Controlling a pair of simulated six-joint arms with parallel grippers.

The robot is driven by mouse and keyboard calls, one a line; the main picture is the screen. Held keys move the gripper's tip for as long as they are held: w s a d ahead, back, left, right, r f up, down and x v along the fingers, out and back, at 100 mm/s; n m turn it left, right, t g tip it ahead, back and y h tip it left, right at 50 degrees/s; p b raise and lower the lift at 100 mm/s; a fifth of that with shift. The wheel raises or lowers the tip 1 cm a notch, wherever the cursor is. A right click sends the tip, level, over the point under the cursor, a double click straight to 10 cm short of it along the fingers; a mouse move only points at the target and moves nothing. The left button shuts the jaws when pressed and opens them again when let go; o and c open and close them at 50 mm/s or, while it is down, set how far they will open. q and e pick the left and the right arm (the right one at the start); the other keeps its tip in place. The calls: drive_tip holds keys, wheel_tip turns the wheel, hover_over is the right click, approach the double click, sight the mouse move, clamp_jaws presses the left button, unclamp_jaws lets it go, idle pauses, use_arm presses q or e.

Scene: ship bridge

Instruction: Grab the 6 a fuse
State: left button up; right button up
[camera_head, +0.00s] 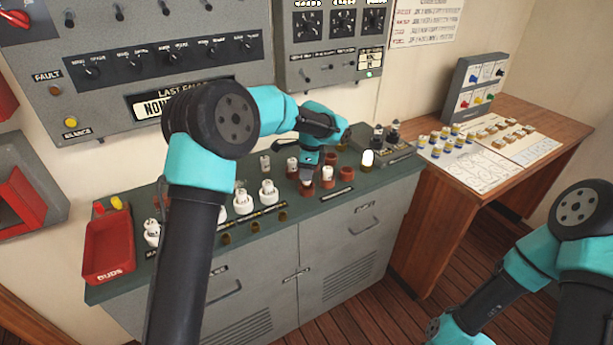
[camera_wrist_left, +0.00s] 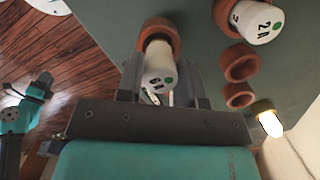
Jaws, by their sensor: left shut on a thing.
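My left gripper (camera_head: 308,178) is over the green-topped cabinet, pointing down at a brown ring socket (camera_head: 307,189). In the left wrist view, my left gripper (camera_wrist_left: 160,82) is shut on a white fuse with a green dot, marked 6A (camera_wrist_left: 158,65). The fuse's far end is at or in a brown ring socket (camera_wrist_left: 158,31); I cannot tell how deep it sits. In the head view the fuse is mostly hidden by the gripper. My right gripper is out of view.
A white 2A fuse (camera_wrist_left: 258,20) stands in a neighbouring socket. Empty brown rings (camera_wrist_left: 238,62) and a glowing lamp (camera_head: 367,158) are close by. A red DUDS tray (camera_head: 108,250) is at the left end. A wooden desk (camera_head: 480,188) with sheets and fuses is at the right.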

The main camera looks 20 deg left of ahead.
use_arm(q)
drive_tip(key=shift+r, duration=0.55)
drive_tip(key=shift+s+d+r, duration=0.1)
drive_tip(key=shift+s, duration=0.2)
drive_tip(key=s+d+r, duration=0.1)
drive_tip(key=s+d, duration=0.3)
drive_tip(key=s, duration=1)
drive_tip(key=shift+s+d+r, duration=0.15)
drive_tip(key=shift+s+r, duration=0.05)
drive_tip(key=shift+s, duration=0.2)
